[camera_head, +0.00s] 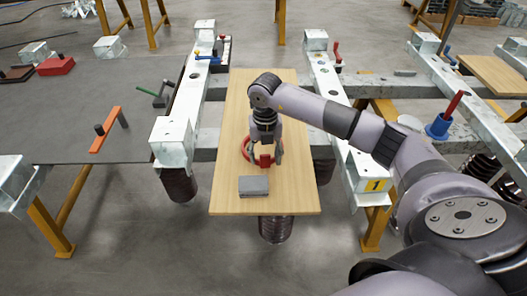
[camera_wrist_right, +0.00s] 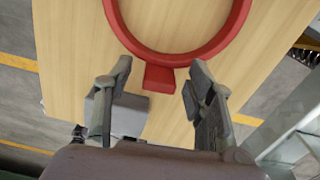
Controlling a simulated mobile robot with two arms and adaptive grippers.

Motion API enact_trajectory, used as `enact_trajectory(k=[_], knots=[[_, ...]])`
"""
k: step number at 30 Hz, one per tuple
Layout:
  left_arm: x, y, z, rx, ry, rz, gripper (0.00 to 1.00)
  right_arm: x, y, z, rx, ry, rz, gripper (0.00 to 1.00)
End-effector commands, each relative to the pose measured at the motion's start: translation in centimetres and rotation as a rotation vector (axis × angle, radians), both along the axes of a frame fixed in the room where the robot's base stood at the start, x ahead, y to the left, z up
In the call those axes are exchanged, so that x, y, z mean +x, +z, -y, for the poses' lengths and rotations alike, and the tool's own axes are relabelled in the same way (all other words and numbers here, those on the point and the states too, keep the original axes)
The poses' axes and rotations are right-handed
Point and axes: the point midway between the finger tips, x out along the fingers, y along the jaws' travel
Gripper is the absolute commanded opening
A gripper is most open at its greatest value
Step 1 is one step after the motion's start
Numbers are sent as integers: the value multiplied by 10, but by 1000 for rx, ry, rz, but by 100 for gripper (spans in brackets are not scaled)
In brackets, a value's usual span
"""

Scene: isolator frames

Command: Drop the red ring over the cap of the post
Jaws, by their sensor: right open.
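The red ring (camera_head: 246,152) lies on the wooden board, partly hidden by my right gripper in the head view. In the right wrist view the ring (camera_wrist_right: 181,60) has a short red tab (camera_wrist_right: 159,79) pointing toward my gripper. My right gripper (camera_head: 264,155) is low over the board at the ring. In the wrist view its fingers (camera_wrist_right: 160,76) are open, one on each side of the tab, with gaps visible. A red rod in a blue base (camera_head: 438,127) stands on the frame at right; I cannot tell which thing is the capped post. My left gripper is out of view.
A grey block (camera_head: 254,187) sits on the board (camera_head: 229,205), close in front of my gripper. White metal beams (camera_head: 186,100) flank the board. A red block (camera_head: 56,65) and an orange bar (camera_head: 105,130) lie on the dark table at left.

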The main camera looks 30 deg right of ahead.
Motion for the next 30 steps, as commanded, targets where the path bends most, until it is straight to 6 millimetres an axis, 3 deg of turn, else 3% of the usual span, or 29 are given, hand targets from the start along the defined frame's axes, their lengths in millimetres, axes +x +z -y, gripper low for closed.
enact_trajectory(k=[7, 30], knots=[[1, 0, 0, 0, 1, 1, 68, 0, -2, 0, 0, 0, 1, 49], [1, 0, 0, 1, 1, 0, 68, 0, -2, 0, 0, -1, 1, 0]])
